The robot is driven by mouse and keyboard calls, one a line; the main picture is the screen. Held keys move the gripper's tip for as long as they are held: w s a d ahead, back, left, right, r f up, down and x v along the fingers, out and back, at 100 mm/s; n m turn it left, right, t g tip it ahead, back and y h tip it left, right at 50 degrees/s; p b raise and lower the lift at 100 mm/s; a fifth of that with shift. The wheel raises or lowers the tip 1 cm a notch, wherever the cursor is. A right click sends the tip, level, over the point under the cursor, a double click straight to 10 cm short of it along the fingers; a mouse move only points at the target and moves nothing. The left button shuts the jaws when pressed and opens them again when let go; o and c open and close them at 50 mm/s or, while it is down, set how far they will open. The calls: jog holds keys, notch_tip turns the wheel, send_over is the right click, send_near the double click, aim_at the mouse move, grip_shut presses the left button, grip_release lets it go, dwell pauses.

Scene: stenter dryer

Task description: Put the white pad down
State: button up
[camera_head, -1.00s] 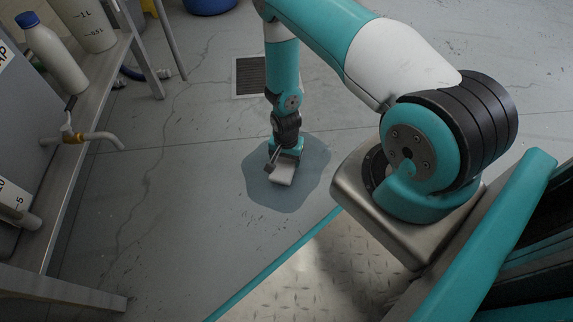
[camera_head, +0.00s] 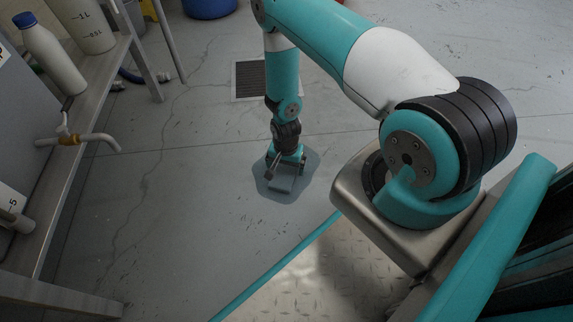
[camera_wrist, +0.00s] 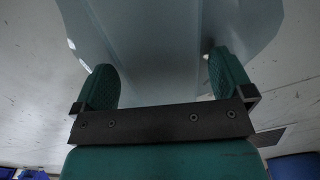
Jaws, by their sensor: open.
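The pad (camera_head: 281,184) now looks blue-grey rather than white. It lies at floor level within the wet patch (camera_head: 262,187), just under my gripper (camera_head: 285,168). In the wrist view, my gripper (camera_wrist: 165,72) has its two green fingers spread apart. The blue-grey surface between and beyond the fingers seems to be the pad (camera_wrist: 150,65); its edges are hard to tell from the wet patch. I cannot tell whether the fingers touch it. The arm points straight down, and part of the pad is hidden by the gripper.
A floor drain grate (camera_head: 252,79) lies behind the wet patch. A blue tub (camera_head: 208,6) is at the back. The floor between is clear.

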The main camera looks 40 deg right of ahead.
notch_tip(320, 180, up, 12)
jog(key=p, duration=0.6)
notch_tip(320, 180, up, 15)
jog(key=n+y, duration=0.1)
jog(key=n, duration=0.3)
send_over(286, 167)
jog(key=w+a, duration=0.5)
jog(key=a, duration=0.2)
jog(key=s+a+r+n+y, duration=0.1)
jog(key=a+r+n, duration=0.15)
jog(key=r, duration=0.25)
jog(key=s+a+r+n, duration=0.1)
jog(key=a+r, duration=0.2)
jog(key=r, duration=0.2)
jog(key=s+a+r+n+y, duration=0.1)
jog(key=s+a+r+n, duration=0.3)
jog(key=s+r, duration=0.5)
jog(key=s+a+r+n+y, duration=0.1)
jog(key=s+a+r+n, duration=0.3)
jog(key=s+r+n, duration=0.3)
jog(key=s+r, duration=0.3)
jog(key=shift+s+r, duration=0.15)
